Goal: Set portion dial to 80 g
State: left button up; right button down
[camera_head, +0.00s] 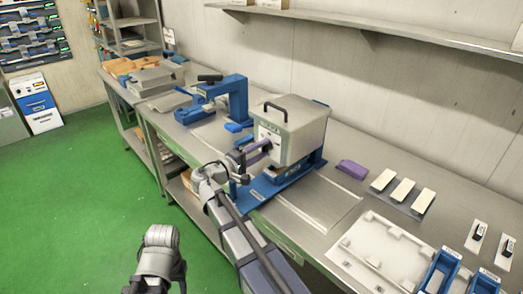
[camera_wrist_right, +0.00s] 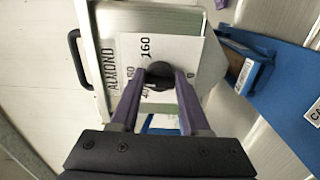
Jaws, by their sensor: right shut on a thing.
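The nougat machine (camera_head: 300,128) is a pale metal box with a black top handle on a blue base, standing on the bench. The portion dial (camera_wrist_right: 158,72) is a dark round knob on this plate. My right gripper (camera_wrist_right: 159,80) has its two purple fingers closed on either side of the knob. Which number the dial points to cannot be told. In the head view my right gripper (camera_head: 256,149) reaches the machine's front.
A blue press-like device (camera_head: 230,95) stands left of the machine. A purple block (camera_head: 352,169), several white bars (camera_head: 404,190) and a white moulded tray (camera_head: 375,250) lie to the right. Blue bins (camera_head: 438,270) stand at lower right. A wall shelf (camera_head: 400,38) runs above.

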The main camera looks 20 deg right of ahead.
dwell(0.3)
jog(key=shift+c, duration=1.9)
grip_release()
jog(key=v, duration=0.8)
